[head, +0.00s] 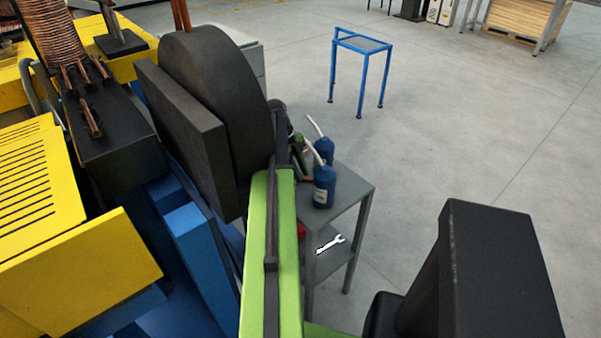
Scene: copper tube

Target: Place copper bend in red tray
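Several short copper pieces (85,75) lie on a black block of the yellow machine at the left. One of them, a thin copper piece (91,119), lies nearer the front of that block. I cannot tell whether any of these is the copper bend. No red tray shows clearly. A small red thing (301,231) is mostly hidden behind the green beam, at the grey side table, and I cannot tell what it is. My gripper is not in view.
The yellow and blue machine (80,258) with a large black half-disc (215,85) and green beam (257,290) fills the left and middle. A grey side table (350,190) holds blue bottles (324,187); a wrench (330,244) lies below. A blue stand (361,44) is farther off.

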